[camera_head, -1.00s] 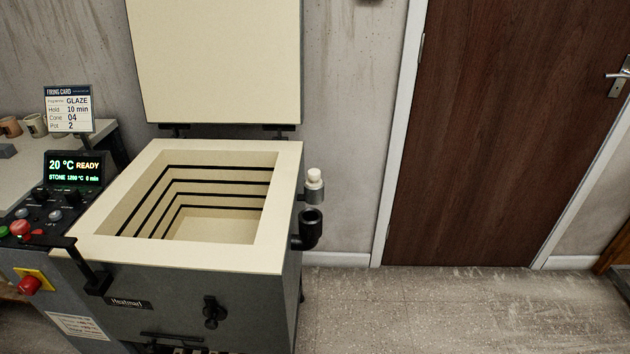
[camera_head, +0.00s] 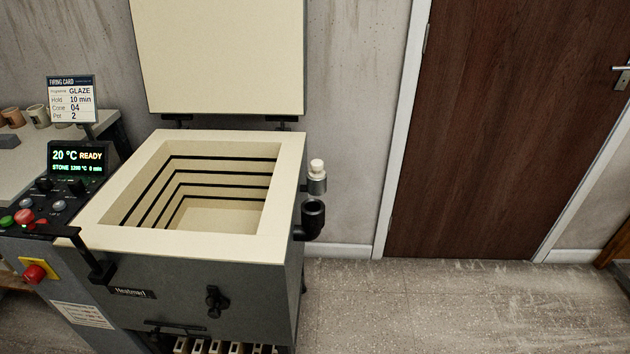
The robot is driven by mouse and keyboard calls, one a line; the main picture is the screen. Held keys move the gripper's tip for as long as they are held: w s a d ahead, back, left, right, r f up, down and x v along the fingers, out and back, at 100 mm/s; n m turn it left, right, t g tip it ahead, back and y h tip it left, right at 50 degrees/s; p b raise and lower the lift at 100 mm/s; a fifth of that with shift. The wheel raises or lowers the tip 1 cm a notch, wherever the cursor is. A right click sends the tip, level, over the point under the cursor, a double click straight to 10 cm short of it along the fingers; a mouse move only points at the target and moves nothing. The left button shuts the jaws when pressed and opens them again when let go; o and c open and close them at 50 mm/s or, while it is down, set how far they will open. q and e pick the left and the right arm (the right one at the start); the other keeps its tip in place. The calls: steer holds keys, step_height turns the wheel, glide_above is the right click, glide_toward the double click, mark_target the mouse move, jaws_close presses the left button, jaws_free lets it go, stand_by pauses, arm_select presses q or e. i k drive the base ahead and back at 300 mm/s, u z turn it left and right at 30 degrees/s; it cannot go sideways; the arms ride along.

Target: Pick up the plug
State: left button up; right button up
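A small white plug (camera_head: 317,167) with a rounded top sits upright in a grey metal holder (camera_head: 317,186) on the right side of the kiln. Neither of my grippers shows in the head view.
A control panel (camera_head: 78,160) reading 20 °C READY is at the kiln's left, with a red button (camera_head: 34,272) below. A firing card (camera_head: 72,99) and cups stand on a side table. Free floor (camera_head: 430,310) lies right of the kiln, before a closed brown door (camera_head: 510,130).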

mark_target(316, 172)
steer(key=z, duration=1.85)
steer(key=i, duration=0.95)
steer(key=u, duration=2.75)
